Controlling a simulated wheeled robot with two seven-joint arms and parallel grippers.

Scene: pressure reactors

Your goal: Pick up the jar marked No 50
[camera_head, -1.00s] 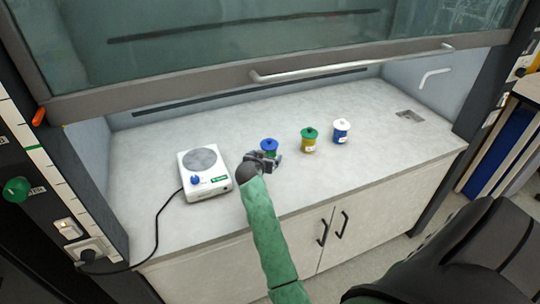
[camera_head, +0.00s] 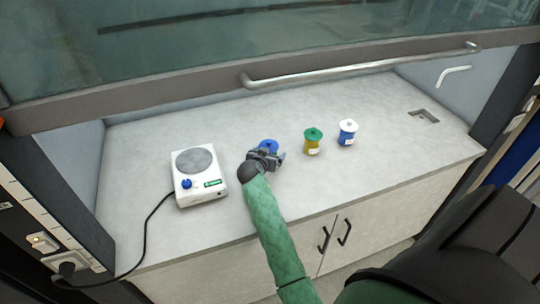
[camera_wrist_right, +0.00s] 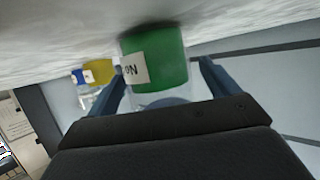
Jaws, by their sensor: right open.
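A jar with a blue lid (camera_head: 268,145) stands on the worktop, partly hidden behind my right gripper (camera_head: 266,158). In the right wrist view, which is upside down, its green body (camera_wrist_right: 155,58) shows a white label with "NO"; the number cannot be read. My right gripper (camera_wrist_right: 160,85) is open, with one finger on each side of this jar; contact cannot be told. A jar with a green lid and yellow body (camera_head: 312,142) and a white-lidded blue jar (camera_head: 347,132) stand to its right. Their label numbers are too small to read. My left gripper is not in view.
A white hotplate stirrer (camera_head: 198,178) with a black cable stands left of the jars. The raised sash with its bar handle (camera_head: 360,68) hangs above the worktop (camera_head: 390,165). A sink cutout (camera_head: 424,116) lies at the right. The worktop between is clear.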

